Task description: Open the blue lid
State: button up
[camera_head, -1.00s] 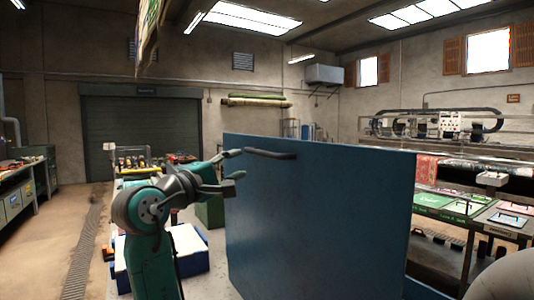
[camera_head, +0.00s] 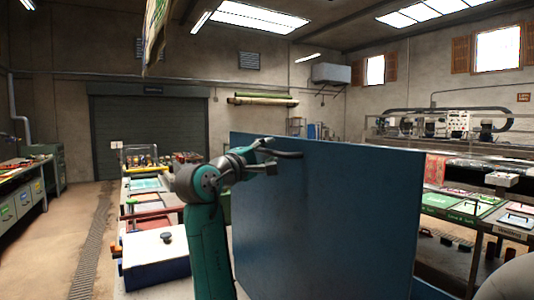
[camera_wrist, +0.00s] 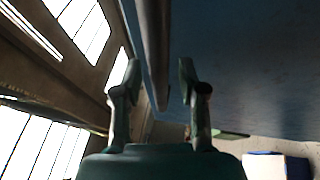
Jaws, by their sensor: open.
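The blue lid (camera_head: 330,215) stands upright as a large flat panel, right of centre in the head view. Its dark bar handle (camera_head: 290,154) is near the top left corner. My gripper (camera_head: 264,148) is at the handle's left end. In the wrist view, my gripper (camera_wrist: 157,75) has its two fingers apart. The dark handle (camera_wrist: 155,45) runs between and beyond the fingers, with the lid (camera_wrist: 255,60) filling the upper right. I cannot tell whether the fingers touch the handle. What lies behind the lid is hidden.
A white-topped blue box (camera_head: 155,257) with a black knob stands on a bench left of my arm. Worktables with coloured panels (camera_head: 458,207) stand at the right. Open floor (camera_head: 65,230) lies at the left, before a dark roller door (camera_head: 150,130).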

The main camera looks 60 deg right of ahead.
aim_at(274, 155)
grip_shut()
jog(key=s+d+m+y, duration=0.1)
jog(key=s+d+y, duration=0.1)
jog(key=s+d, duration=0.3)
jog(key=d, duration=0.3)
jog(key=shift+d, duration=0.3)
jog(key=shift+s+f, duration=0.1)
grip_release()
jog(key=a, duration=0.4)
jog(key=w+a, duration=0.1)
jog(key=a, duration=0.7)
jog(key=shift+w, duration=0.4)
